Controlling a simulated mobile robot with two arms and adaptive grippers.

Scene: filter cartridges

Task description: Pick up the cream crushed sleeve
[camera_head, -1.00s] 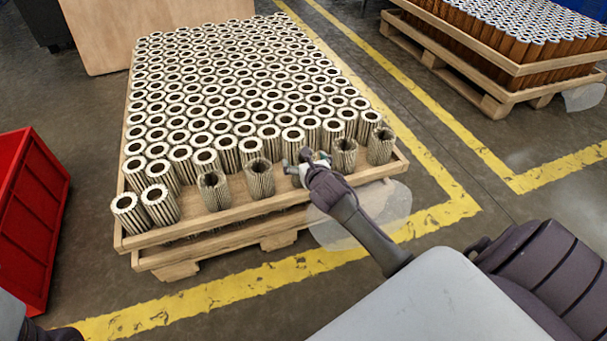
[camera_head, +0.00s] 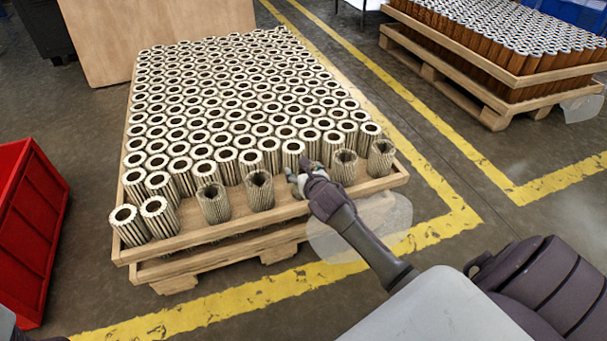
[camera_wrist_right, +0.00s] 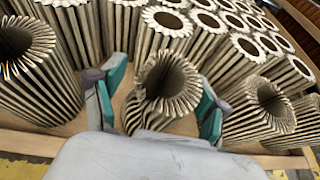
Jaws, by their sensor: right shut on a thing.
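The cream crushed sleeve (camera_wrist_right: 166,90) stands upright between my right gripper's fingers in the right wrist view. It is pleated, and its mouth is squeezed to a narrow, pointed opening. My right gripper (camera_wrist_right: 158,95), with teal-padded fingers, is shut on it from both sides. In the head view this right gripper (camera_head: 302,180) is at the front edge of the pallet and mostly hides the held sleeve. Other dented sleeves stand in the front row, at left (camera_head: 213,203) and (camera_head: 259,191), and at right (camera_head: 345,168) and (camera_head: 380,159). My left gripper is not in view.
Many round cream sleeves (camera_head: 225,110) stand close behind on the wooden pallet (camera_head: 190,253), which has a low front rim. A red bin (camera_head: 30,230) is at left. A second pallet (camera_head: 470,93) with brown cartridges is at back right. Yellow-lined floor lies in front.

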